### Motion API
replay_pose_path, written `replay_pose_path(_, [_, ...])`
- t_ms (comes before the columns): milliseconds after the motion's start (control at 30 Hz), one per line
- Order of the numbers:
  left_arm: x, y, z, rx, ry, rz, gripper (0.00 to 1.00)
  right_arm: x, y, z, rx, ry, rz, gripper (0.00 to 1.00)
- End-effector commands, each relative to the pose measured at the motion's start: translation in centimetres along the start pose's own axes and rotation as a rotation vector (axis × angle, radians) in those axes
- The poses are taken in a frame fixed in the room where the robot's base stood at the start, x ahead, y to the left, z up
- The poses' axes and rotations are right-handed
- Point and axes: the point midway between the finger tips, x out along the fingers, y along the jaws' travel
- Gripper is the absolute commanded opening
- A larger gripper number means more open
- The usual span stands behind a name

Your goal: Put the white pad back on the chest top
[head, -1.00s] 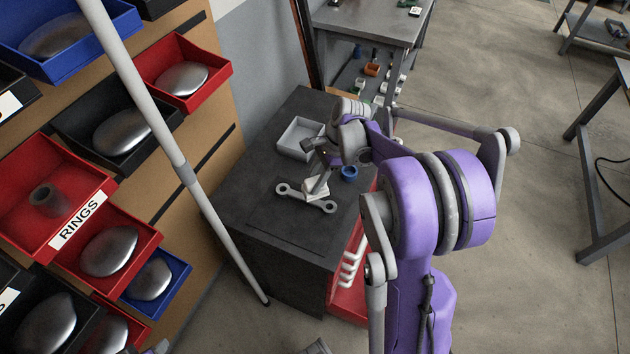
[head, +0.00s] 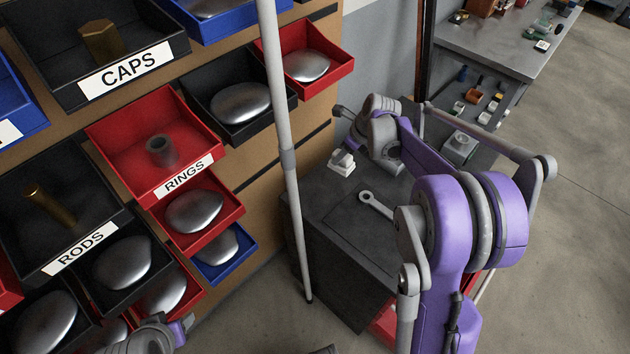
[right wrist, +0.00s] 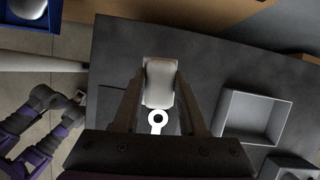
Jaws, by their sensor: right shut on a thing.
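The white pad (head: 342,163) is at the back left part of the dark chest top (head: 340,225). It also shows in the right wrist view (right wrist: 159,83), between my fingers. My right gripper (head: 345,148) reaches over the chest from the right and is shut on the pad. I cannot tell whether the pad touches the chest top or hangs just above it. A grey double-ended link with ring ends (head: 368,197) lies on the chest top, partly hidden by my right arm. Part of my left arm shows at the bottom left of the head view; its fingers do not show.
A grey open tray (right wrist: 254,113) sits on the chest, right of the pad in the wrist view. A pale pole (head: 287,160) stands at the chest's left. Labelled bins, including a red rings bin (head: 120,130), line the left wall. A grey workbench (head: 500,45) stands behind.

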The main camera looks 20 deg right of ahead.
Motion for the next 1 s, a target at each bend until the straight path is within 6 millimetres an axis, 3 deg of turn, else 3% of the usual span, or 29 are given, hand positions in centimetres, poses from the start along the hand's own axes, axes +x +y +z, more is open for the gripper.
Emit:
replay_pose_path(167, [0.2,0.0,0.2,0.0,-0.001,0.0,0.5,0.8,-0.6,1.2,0.09,0.0,-0.038,0.0])
replay_pose_path(433, [0.3,0.0,0.3,0.0,-0.002,0.0,0.5,5.1,-0.7,-0.6,0.103,-0.001,-0.043,0.0])
replay_pose_path(867, [0.5,0.0,0.4,0.0,-0.003,0.0,0.5,9.4,-0.6,-2.4,0.102,0.0,-0.042,0.0])
replay_pose_path(1000, [0.5,0.0,0.4,0.0,-0.003,0.0,0.5,9.6,-0.6,-2.5,0.102,0.0,-0.042,0.0])
